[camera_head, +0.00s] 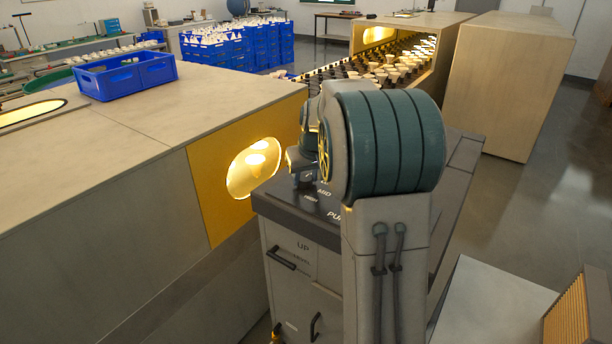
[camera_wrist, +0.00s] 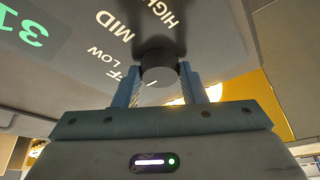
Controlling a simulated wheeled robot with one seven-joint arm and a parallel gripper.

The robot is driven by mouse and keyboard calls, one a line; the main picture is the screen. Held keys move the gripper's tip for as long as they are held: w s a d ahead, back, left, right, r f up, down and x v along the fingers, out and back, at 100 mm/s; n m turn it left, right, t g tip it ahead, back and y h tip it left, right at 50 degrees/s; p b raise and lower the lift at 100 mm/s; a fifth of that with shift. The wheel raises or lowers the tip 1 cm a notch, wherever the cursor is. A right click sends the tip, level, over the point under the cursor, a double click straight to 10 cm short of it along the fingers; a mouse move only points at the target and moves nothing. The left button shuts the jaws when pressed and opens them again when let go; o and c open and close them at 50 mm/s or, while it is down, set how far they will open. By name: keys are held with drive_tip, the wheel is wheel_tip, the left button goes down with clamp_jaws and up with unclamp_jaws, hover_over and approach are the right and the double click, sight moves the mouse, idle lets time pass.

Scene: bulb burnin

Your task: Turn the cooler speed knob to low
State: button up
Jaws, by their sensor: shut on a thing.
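The cooler speed knob (camera_wrist: 160,68) is a dark grey cylinder with a short white mark on its end face. It stands in the middle of the wrist view, between the two pale blue fingers of my gripper (camera_wrist: 158,84), which is shut on it. White labels OFF, LOW (camera_wrist: 97,55), MID and HIGH curve around the knob's left and upper side. The first letter of OFF is partly hidden by a finger. The mark points toward the lower left of the view, nearest the OFF end of the labels. In the head view my arm hides most of the knob.
A dark-topped cabinet (camera_head: 290,208) with handles carries the panel. Left of it is a bench with a yellow panel and lit oval opening (camera_head: 254,168). A blue crate (camera_head: 126,76) sits on the bench. A green display (camera_wrist: 22,28) reads 31.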

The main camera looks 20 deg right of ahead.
drive_tip(key=shift+m, duration=0.3)
drive_tip(key=m+h, duration=0.1)
drive_tip(key=m, duration=0.2)
drive_tip(key=shift+a+m+h, duration=0.2)
drive_tip(key=shift+m+h, duration=0.1)
drive_tip(key=shift+h, duration=0.1)
drive_tip(key=shift+w+m+g+h+b, duration=0.1)
drive_tip(key=shift+m+g+h+b, duration=0.2)
drive_tip(key=shift+m, duration=0.8)
drive_tip(key=shift+m+g+h+b, duration=0.25)
drive_tip(key=shift+m+h, duration=0.15)
drive_tip(key=shift+m, duration=0.7)
drive_tip(key=o, duration=1)
drive_tip(key=shift+a, duration=0.1)
drive_tip(key=shift+r, duration=0.1)
drive_tip(key=b+v, duration=0.1)
drive_tip(key=v, duration=1.2)
drive_tip(key=shift+a+r, duration=0.1)
drive_tip(key=shift+r, duration=0.25)
